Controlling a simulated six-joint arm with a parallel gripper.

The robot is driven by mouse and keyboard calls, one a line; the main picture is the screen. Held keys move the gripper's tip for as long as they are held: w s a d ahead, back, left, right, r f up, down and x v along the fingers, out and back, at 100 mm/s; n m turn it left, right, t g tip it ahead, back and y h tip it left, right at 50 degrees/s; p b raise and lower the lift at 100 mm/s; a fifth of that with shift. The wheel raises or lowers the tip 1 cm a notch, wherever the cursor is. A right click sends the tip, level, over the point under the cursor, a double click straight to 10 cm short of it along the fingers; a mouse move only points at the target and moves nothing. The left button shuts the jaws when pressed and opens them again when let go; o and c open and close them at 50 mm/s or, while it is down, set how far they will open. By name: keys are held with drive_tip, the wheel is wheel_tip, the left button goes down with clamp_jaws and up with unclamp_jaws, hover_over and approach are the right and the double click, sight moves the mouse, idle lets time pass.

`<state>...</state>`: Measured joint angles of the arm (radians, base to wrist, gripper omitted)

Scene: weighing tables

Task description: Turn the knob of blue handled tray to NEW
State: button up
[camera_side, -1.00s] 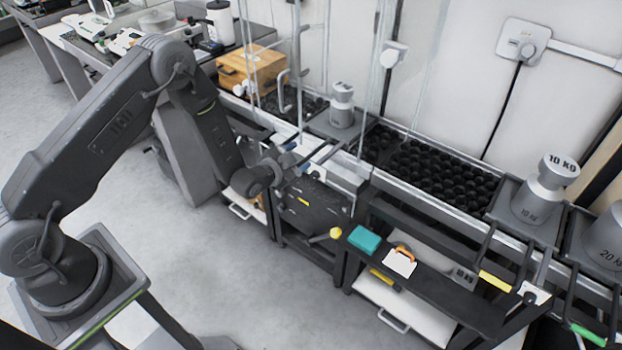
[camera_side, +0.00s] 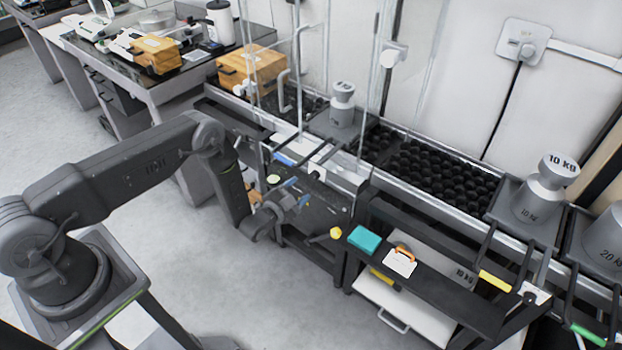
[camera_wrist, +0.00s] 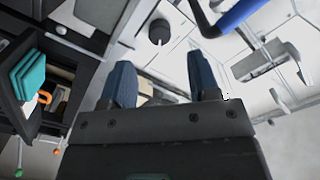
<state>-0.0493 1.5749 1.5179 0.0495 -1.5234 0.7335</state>
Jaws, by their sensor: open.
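The blue handle (camera_side: 284,158) of the tray is at the front of the weighing table, left of centre in the side view. A blue bar, likely this handle (camera_wrist: 236,18), crosses the top right of the wrist view. A small dark knob (camera_side: 314,174) sits to its right. A dark round knob (camera_wrist: 160,32) also shows on a pale surface in the wrist view. I cannot read any NEW marking. My gripper (camera_side: 299,191) is below and in front of the knob, empty. Its blue fingers (camera_wrist: 160,66) are apart, with the knob beyond their gap.
A teal block (camera_side: 364,240) and an orange-handled white item (camera_side: 400,262) lie on the lower dark shelf. A yellow knob (camera_side: 336,233) sticks out nearby. Thin hanging rods (camera_side: 300,70) rise behind the gripper. Heavy weights (camera_side: 540,190) stand at right.

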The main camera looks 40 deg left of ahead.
sight(312, 177)
drive_tip(key=w, duration=0.6)
drive_tip(key=shift+w, duration=0.25)
drive_tip(key=shift+c, duration=0.3)
drive_tip(key=c, duration=0.9)
drive_tip(key=shift+n, duration=0.3)
drive_tip(key=n, duration=0.4)
drive_tip(key=shift+n, duration=0.3)
drive_tip(key=n, duration=0.5)
drive_tip(key=shift+n, duration=0.4)
